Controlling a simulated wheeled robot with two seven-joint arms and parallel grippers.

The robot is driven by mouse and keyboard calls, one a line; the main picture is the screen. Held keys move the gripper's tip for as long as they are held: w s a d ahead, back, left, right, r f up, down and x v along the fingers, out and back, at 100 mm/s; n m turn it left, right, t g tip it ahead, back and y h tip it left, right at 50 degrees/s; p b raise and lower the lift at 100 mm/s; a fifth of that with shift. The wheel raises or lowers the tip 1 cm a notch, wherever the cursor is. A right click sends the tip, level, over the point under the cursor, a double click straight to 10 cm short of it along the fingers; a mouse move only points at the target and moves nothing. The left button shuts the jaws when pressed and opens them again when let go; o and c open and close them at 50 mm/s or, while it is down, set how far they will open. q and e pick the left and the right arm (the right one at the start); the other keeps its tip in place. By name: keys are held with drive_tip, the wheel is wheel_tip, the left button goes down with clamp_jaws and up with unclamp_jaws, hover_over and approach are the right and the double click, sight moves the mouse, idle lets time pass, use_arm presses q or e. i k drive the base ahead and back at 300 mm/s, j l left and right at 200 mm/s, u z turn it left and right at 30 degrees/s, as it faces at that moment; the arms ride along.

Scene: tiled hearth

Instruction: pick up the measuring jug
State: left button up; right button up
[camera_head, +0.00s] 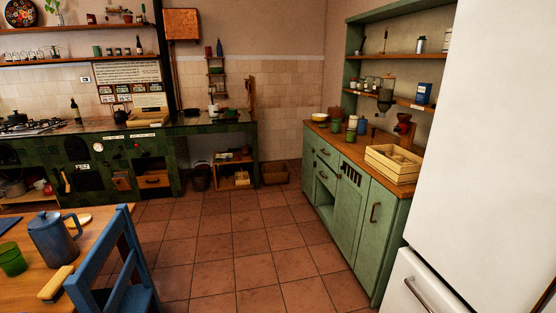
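I cannot make out anything that is clearly a measuring jug. The nearest jug-like thing is a blue, handled pot (53,240) standing upright on the wooden table (95,226) at the lower left. Small green vessels (336,122) stand on the green cabinet at the right, too small to tell apart. Neither of my grippers is in view.
A blue chair (122,262) stands against the table, and a green cup (12,259) is on it. The green cabinet (340,205) carries a wooden crate (393,164). A white fridge (485,130) fills the right side. The tiled floor (235,245) between is clear.

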sight(351, 131)
drive_tip(key=i+u, duration=0.1)
drive_tip(key=i, duration=2.5)
drive_tip(key=j, duration=0.1)
